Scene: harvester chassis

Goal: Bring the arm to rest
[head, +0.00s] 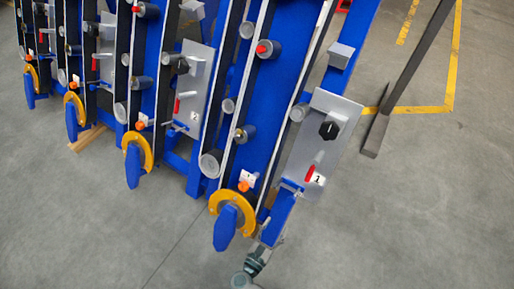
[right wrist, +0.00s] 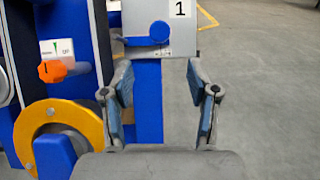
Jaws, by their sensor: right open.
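My right gripper (head: 266,243) is at the bottom of the head view, at the lower end of the rightmost blue beam (head: 279,216). In the right wrist view its two fingers (right wrist: 158,85) are apart, with nothing gripped between them. The blue beam shows between the fingers; I cannot tell how near they are to it. Above them is a grey plate (head: 324,135) marked 1, with a black knob (head: 328,130), a red knob (head: 311,173) and a small blue handle (right wrist: 159,30). My left gripper is not in view.
Left of the gripper are a yellow ring with a blue tip (head: 232,212) and an orange knob (right wrist: 52,71). More blue rows of the chassis run to the left. A dark post (head: 375,135) stands at right.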

